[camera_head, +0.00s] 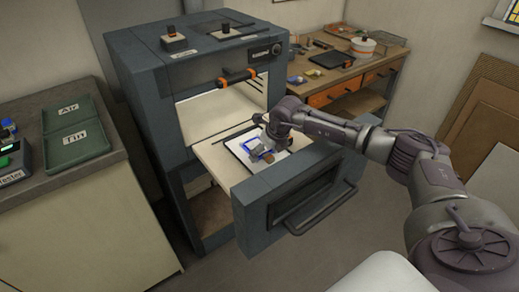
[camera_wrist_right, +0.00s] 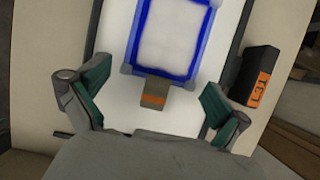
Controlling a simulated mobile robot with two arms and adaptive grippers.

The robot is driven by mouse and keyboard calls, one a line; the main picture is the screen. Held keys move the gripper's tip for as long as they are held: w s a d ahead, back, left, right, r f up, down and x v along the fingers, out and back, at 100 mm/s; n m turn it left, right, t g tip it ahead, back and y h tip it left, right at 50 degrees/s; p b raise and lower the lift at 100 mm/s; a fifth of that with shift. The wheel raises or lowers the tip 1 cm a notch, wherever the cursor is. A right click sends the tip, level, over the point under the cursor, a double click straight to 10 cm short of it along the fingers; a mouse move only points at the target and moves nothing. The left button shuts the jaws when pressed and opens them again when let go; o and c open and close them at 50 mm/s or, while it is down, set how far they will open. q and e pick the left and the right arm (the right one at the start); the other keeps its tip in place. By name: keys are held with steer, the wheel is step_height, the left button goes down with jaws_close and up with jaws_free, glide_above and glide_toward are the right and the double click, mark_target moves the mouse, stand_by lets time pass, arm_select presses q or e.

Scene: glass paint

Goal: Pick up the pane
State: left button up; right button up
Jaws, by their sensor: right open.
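The pane (camera_wrist_right: 175,35) is a pale rectangle with a blue border and grey corners, lying on a white sheet (camera_wrist_right: 118,60) in the right wrist view. In the head view the pane (camera_head: 250,145) lies on the pulled-out kiln shelf, partly hidden by my right gripper (camera_head: 266,152). A small tan block with an orange mark (camera_wrist_right: 153,95) is at the pane's near edge. My right gripper (camera_wrist_right: 157,100) is open, its green-padded fingers apart on either side of that block, with nothing held. Whether the fingers touch the sheet cannot be told. My left gripper is out of view.
The kiln (camera_head: 150,80) stands open, its drawer front (camera_head: 300,195) nearest me. A black block with an orange label (camera_wrist_right: 260,78) lies right of the pane in the wrist view. Green trays (camera_head: 75,145) are on the left counter; a cluttered workbench (camera_head: 340,85) stands behind right.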

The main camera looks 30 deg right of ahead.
mark_target(266, 154)
steer(key=c, duration=0.9)
steer(key=shift+r, duration=0.5)
step_height(266, 154, up, 3)
steer(key=shift+w+b, duration=0.1)
steer(key=shift+b, duration=0.8)
steer(key=shift+s+d+r, duration=0.2)
steer(key=shift+d+r, duration=1.5)
steer(key=shift+d, duration=0.25)
steer(key=shift+s+d+r, duration=0.15)
steer(key=shift+d+r, duration=1.5)
steer(key=shift+d, duration=0.25)
steer(key=shift+s+d+r, duration=0.2)
steer(key=shift+d+r, duration=1.5)
steer(key=shift+d, duration=0.25)
